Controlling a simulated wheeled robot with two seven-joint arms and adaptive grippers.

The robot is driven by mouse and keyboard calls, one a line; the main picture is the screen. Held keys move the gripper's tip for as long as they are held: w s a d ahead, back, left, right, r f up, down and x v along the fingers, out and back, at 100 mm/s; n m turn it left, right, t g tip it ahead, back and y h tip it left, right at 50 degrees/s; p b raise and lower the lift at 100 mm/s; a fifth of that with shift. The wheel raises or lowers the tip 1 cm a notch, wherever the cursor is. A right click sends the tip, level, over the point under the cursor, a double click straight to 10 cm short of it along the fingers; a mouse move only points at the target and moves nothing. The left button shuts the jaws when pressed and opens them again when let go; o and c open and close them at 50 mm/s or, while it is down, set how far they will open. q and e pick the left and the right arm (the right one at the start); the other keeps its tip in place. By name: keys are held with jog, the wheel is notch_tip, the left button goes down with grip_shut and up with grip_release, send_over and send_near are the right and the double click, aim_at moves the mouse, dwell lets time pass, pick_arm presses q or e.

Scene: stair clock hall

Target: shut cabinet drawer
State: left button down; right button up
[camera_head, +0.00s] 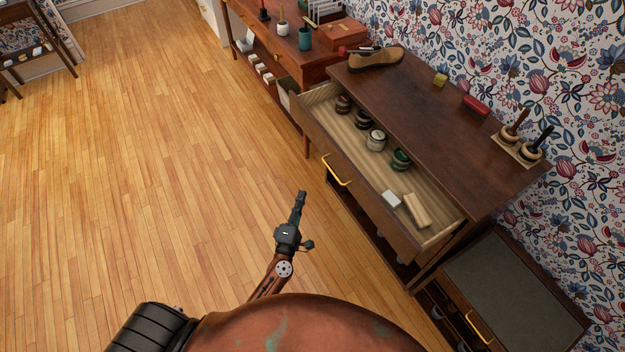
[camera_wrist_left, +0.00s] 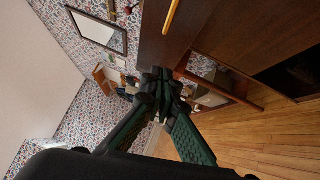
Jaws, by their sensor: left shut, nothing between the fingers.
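The cabinet drawer (camera_head: 352,178) stands pulled open from a dark wooden cabinet (camera_head: 440,110) in the head view. Its front faces the floor side and carries a brass bar handle (camera_head: 337,170). My left gripper (camera_head: 301,196) is shut and empty, in front of the drawer, apart from the handle in the picture. In the left wrist view its closed fingers (camera_wrist_left: 163,80) point toward dark wood, with a brass handle (camera_wrist_left: 171,15) at the top. My right gripper is not seen.
A low grey-topped cabinet (camera_head: 520,295) stands at right, a desk (camera_head: 290,50) behind. The wooden floor (camera_head: 150,150) at left is clear.

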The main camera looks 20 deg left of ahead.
pick_arm(q)
jog(key=w+d+r, duration=0.1)
jog(key=w+r, duration=0.1)
jog(key=w, duration=1)
jog(key=shift+w+d, duration=0.15)
jog(key=shift+w, duration=0.15)
